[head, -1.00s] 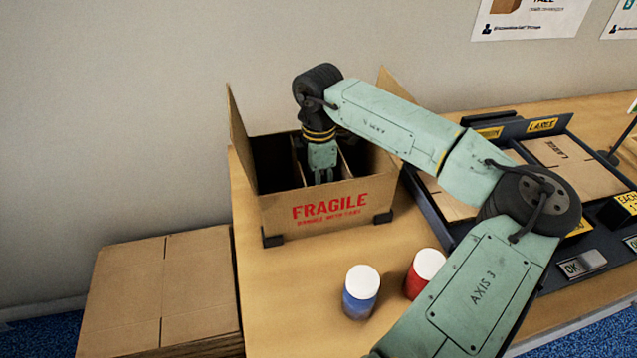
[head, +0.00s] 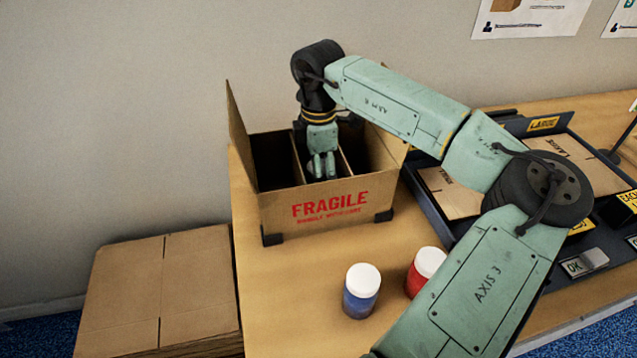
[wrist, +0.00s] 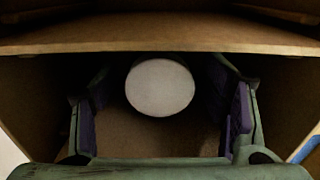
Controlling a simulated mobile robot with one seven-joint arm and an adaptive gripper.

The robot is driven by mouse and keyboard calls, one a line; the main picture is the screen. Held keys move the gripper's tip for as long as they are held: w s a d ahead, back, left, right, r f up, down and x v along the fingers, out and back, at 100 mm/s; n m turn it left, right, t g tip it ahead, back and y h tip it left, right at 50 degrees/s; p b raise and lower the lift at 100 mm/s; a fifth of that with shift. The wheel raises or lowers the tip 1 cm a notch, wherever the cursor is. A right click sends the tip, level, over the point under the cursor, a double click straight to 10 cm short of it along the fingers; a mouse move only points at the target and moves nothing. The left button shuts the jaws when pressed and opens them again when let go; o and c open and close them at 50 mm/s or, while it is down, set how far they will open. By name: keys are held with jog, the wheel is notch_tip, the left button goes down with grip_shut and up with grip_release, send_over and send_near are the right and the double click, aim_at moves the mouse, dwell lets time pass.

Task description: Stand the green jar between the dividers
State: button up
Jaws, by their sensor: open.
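The open carton marked FRAGILE (head: 283,216) stands on the bench, with upright cardboard dividers (head: 299,160) inside. My gripper (head: 322,168) points down into its middle compartment, between two dividers. In the wrist view a jar with a round white lid (wrist: 160,87) stands upright in the compartment. Only its lid shows, so its green body is hidden. My gripper (wrist: 165,110) is open, with a finger on each side of the lid and gaps between. In the head view the carton's front wall and my gripper hide the jar.
A blue jar (head: 361,296) and a red jar (head: 421,278), both white-lidded, stand on the bench before the carton. Flat cartons (head: 160,285) are stacked at left. A dark tray (head: 430,205) with flat cardboard is at right. Raised flaps flank the carton.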

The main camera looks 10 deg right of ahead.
notch_tip(320, 180, up, 9)
jog(key=shift+f+b, duration=0.15)
jog(key=shift+b, duration=0.7)
jog(key=shift+c, duration=0.2)
dwell(0.5)
